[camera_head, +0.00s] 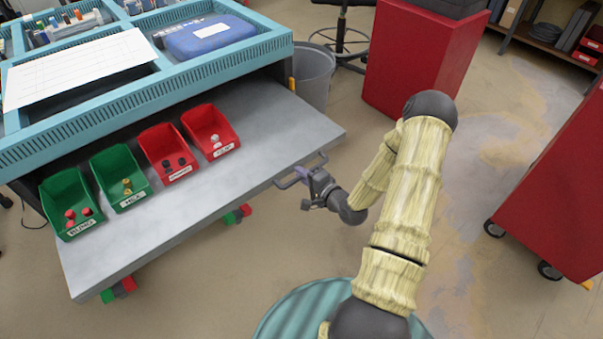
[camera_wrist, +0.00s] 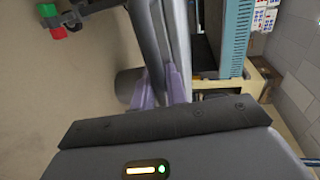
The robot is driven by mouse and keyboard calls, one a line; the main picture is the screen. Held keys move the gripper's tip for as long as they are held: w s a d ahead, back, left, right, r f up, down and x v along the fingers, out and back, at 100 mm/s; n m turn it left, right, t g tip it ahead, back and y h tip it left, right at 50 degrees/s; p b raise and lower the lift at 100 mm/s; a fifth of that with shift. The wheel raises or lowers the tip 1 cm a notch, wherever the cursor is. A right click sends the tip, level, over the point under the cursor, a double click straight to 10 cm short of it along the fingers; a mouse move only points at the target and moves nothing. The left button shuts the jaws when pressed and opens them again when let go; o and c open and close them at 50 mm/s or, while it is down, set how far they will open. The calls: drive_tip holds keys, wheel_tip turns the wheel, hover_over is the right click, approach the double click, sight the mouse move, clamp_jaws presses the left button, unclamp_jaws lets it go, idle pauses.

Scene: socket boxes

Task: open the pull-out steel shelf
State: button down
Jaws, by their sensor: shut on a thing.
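The pull-out steel shelf (camera_head: 262,127) is a grey slab that stands out from under the teal-topped workbench (camera_head: 210,66). A bar handle (camera_head: 321,160) is on its front edge, toward the right end. My gripper (camera_head: 302,175) is at this handle, its purple fingers shut on the bar. In the wrist view the purple fingers (camera_wrist: 176,86) close around the grey handle bar (camera_wrist: 146,40), beside the shelf edge (camera_wrist: 176,30). The exact contact is partly hidden by the gripper body.
Green bins (camera_head: 120,178) and red bins (camera_head: 208,131) stand in a row on the shelf, holding small parts. A grey waste bin (camera_head: 314,72) is behind the shelf's right end. Red cabinets (camera_head: 422,60) stand at the back and right. The floor in front is clear.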

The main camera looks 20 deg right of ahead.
drive_tip(key=c, duration=1.5)
unclamp_jaws()
drive_tip(key=shift+o, duration=0.2)
drive_tip(key=shift+s, duration=0.1)
drive_tip(key=p+v, duration=0.1)
drive_tip(key=v, duration=1.6)
drive_tip(key=shift+s+d+f, duration=0.1)
drive_tip(key=shift+s, duration=0.05)
